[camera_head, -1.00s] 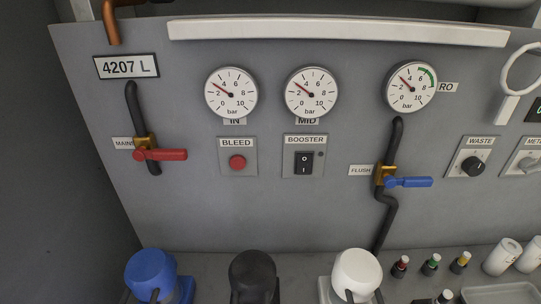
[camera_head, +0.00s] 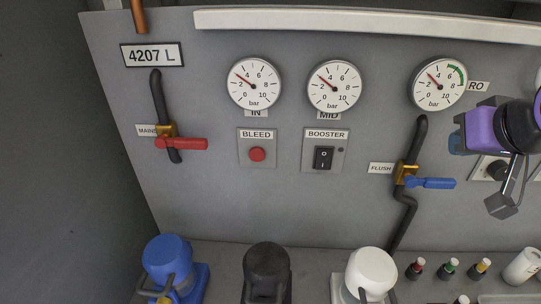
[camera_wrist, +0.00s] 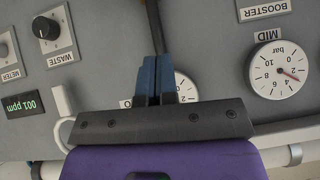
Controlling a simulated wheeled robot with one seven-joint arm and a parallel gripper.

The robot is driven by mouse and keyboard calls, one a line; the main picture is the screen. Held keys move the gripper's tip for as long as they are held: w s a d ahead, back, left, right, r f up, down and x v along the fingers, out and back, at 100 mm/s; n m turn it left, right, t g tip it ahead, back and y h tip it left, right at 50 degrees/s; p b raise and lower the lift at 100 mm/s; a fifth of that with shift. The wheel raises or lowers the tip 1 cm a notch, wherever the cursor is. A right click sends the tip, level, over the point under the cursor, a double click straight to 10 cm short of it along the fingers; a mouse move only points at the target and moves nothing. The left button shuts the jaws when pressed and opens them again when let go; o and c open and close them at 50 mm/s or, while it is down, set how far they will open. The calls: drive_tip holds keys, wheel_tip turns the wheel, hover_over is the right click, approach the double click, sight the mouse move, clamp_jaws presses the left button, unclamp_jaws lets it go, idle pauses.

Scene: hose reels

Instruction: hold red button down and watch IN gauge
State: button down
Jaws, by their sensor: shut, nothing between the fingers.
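The red button (camera_head: 257,155) sits on the BLEED plate, below the IN gauge (camera_head: 253,86). The button is untouched. The IN needle points between 2 and 4 bar, near 3. My gripper (camera_head: 458,140) is at the right in the head view, in front of the panel and well to the right of the button. In the wrist view its blue fingers (camera_wrist: 157,76) are shut together and empty, covering part of the RO gauge (camera_wrist: 185,88). The button and IN gauge are outside the wrist view.
The MID gauge (camera_head: 333,88) and BOOSTER switch (camera_head: 324,157) are right of the button. The blue FLUSH handle (camera_head: 431,183) and red MAIN handle (camera_head: 183,144) stick out from the panel. Blue, black (camera_head: 267,270) and white (camera_head: 367,273) capped units stand below.

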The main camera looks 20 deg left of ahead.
drive_tip(key=w+a+f+n+y, duration=0.1)
drive_tip(key=w+a+f+y, duration=0.15)
drive_tip(key=a, duration=0.55)
drive_tip(key=n+g+y, duration=0.1)
drive_tip(key=y, duration=0.8)
approach(257, 155)
drive_tip(key=s+a+f, duration=0.2)
drive_tip(key=s+a, duration=0.3)
drive_tip(key=s, duration=0.3)
drive_tip(key=shift+d, duration=0.15)
drive_tip(key=shift+w, duration=0.15)
drive_tip(key=shift+w+a, duration=0.45)
drive_tip(key=shift+w, duration=0.9)
drive_tip(key=shift+w+a, duration=0.4)
drive_tip(key=shift+w, duration=1)
drive_tip(key=shift+w+a, duration=0.45)
drive_tip(key=shift+w, duration=0.9)
drive_tip(key=shift+w, duration=0.2)
drive_tip(key=shift+w+a, duration=0.15)
drive_tip(key=shift+w, duration=0.05)
drive_tip(key=shift+w+a+r, duration=0.1)
drive_tip(key=shift+w+a, duration=0.05)
drive_tip(key=shift+w, duration=0.4)
